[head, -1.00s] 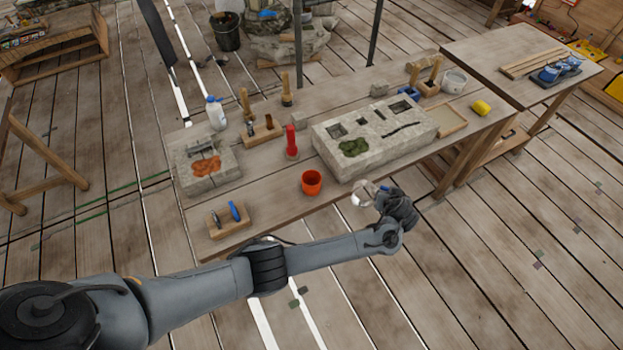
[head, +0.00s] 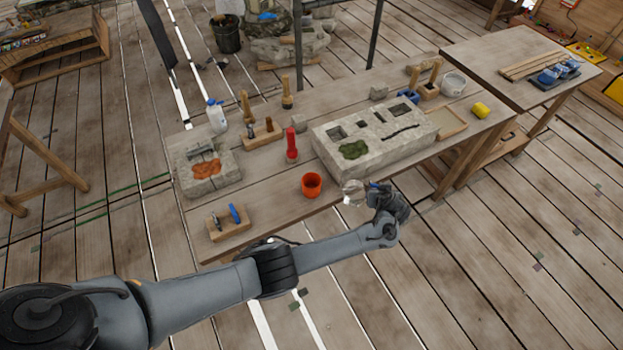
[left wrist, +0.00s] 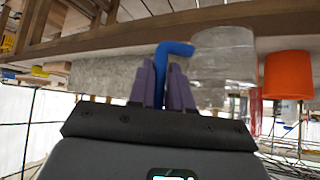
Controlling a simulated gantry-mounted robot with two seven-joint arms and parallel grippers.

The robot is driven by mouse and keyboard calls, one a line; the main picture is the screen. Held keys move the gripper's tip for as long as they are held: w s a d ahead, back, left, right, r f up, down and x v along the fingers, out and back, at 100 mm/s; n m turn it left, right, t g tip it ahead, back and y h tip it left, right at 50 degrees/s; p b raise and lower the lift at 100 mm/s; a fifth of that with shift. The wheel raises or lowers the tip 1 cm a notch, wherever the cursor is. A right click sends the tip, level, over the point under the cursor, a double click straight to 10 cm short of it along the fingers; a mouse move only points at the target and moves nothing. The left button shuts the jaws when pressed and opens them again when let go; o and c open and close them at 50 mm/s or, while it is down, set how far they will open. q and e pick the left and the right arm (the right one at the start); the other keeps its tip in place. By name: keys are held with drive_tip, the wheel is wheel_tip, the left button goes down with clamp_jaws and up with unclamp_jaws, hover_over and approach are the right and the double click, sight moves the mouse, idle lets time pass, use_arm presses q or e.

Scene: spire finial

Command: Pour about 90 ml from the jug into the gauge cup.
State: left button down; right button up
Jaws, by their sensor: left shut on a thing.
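The clear jug (head: 353,191) is held at the table's front edge, to the right of an orange cup (head: 312,184). My left gripper (head: 378,190) is shut on its blue handle (left wrist: 174,49). The left wrist view also shows the clear jug body (left wrist: 222,55) beside the handle and the orange cup (left wrist: 288,76) past it, with a small gap between. The orange cup stands upright on the table and looks like the gauge cup; I can see no marks on it. The liquid level in the jug cannot be made out. My right gripper is not in view.
A large stone block (head: 375,138) with recesses lies behind the jug. A red tool (head: 291,145) stands behind the cup. A wooden block with blue-handled tools (head: 230,224) is at the table's front left. The table around the cup is bare.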

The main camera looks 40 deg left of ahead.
use_arm(q)
drive_tip(key=r+p, duration=0.2)
drive_tip(key=p, duration=0.1)
drive_tip(key=a+r+n+h+p, duration=0.1)
drive_tip(key=r+p, duration=0.2)
drive_tip(key=s+a+r+t+h+p, duration=0.1)
drive_tip(key=r+p, duration=0.1)
drive_tip(key=p, duration=0.1)
drive_tip(key=shift+a+r+n, duration=0.15)
drive_tip(key=shift+a+n, duration=0.05)
drive_tip(key=shift+n, duration=0.1)
drive_tip(key=s+a+r+n+t+h+p, duration=0.1)
drive_tip(key=a+r+n+t+h+p, duration=0.1)
drive_tip(key=a+r+h+p, duration=0.1)
drive_tip(key=shift+s+a+r+h, duration=0.4)
drive_tip(key=shift+a+r+h, duration=0.15)
drive_tip(key=shift+r, duration=0.3)
drive_tip(key=shift+a, duration=0.1)
drive_tip(key=shift+s+a+r+n+t+h+b, duration=0.1)
drive_tip(key=shift+s+a+n+t+h+b, duration=0.1)
drive_tip(key=shift+a+n+t+h+b, duration=0.25)
drive_tip(key=shift+r, duration=0.1)
drive_tip(key=shift+s+a+n+t+h+b, duration=0.25)
drive_tip(key=shift+a+t+h+b, duration=0.2)
drive_tip(key=shift+b, duration=0.45)
idle(0.8)
drive_tip(key=shift+a+r, duration=0.1)
idle(0.4)
